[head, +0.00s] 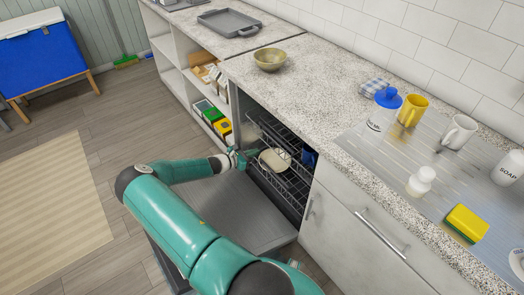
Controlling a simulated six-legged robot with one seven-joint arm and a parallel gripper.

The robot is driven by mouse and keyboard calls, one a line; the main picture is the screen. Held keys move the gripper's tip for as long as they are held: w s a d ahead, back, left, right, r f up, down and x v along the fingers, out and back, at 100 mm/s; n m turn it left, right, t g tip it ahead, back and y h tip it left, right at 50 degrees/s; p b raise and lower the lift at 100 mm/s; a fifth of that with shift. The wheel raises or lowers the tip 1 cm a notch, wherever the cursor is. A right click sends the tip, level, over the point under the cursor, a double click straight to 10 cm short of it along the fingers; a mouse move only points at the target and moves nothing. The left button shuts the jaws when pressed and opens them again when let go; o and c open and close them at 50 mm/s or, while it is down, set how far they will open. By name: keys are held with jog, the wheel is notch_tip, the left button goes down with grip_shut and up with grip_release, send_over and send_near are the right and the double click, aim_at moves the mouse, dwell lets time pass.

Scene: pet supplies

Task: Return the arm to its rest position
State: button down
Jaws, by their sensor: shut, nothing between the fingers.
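My teal arm reaches from the bottom of the head view toward an open dishwasher. My gripper (242,159) is small in the picture, at the dishwasher opening beside the rack, and is shut with nothing in it. A pale rounded dish (275,160) stands in the dishwasher rack (292,185), just right of my gripper. Whether the gripper touches the dish or rack cannot be told. The lowered dishwasher door (230,212) lies under my forearm.
The speckled counter (310,85) runs above the dishwasher, with a bowl (270,59) near its edge. Mugs (458,132), a soap bottle (508,167) and a sponge (465,223) stand at right. Open shelves (180,85) are left of the dishwasher. Wooden floor (110,110) is free at left.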

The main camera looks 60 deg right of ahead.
jog(key=shift+w+a, duration=0.1)
jog(key=shift+a, duration=0.15)
jog(key=shift+r, duration=0.15)
jog(key=w+a+r+m+t+y, duration=0.2)
jog(key=w+a+r+m+y, duration=0.15)
jog(key=a+r, duration=0.6)
jog(key=w+a+r+m+t+y, duration=0.2)
jog(key=w+a+r+m+y, duration=0.15)
jog(key=a+r, duration=0.55)
jog(key=w+a+r+m+t+y, duration=0.2)
jog(key=w+a+r+m, duration=0.15)
jog(key=a+r, duration=0.6)
jog(key=s+a+r+t+y, duration=0.1)
jog(key=s+a+r+t, duration=0.1)
jog(key=s+a+r, duration=0.3)
jog(key=s+a+r+m+t+y, duration=0.1)
jog(key=s+a+r, duration=0.3)
jog(key=a, duration=0.9)
jog(key=s+a+r+m+t+y, duration=0.1)
jog(key=s+a+r+t+y, duration=0.1)
jog(key=s+a+r, duration=0.3)
jog(key=a+r+t, duration=0.1)
jog(key=a, duration=0.3)
jog(key=shift+s+a+r, duration=0.25)
jog(key=shift+s+r, duration=0.05)
jog(key=shift+s, duration=0.05)
jog(key=shift+a, duration=0.15)
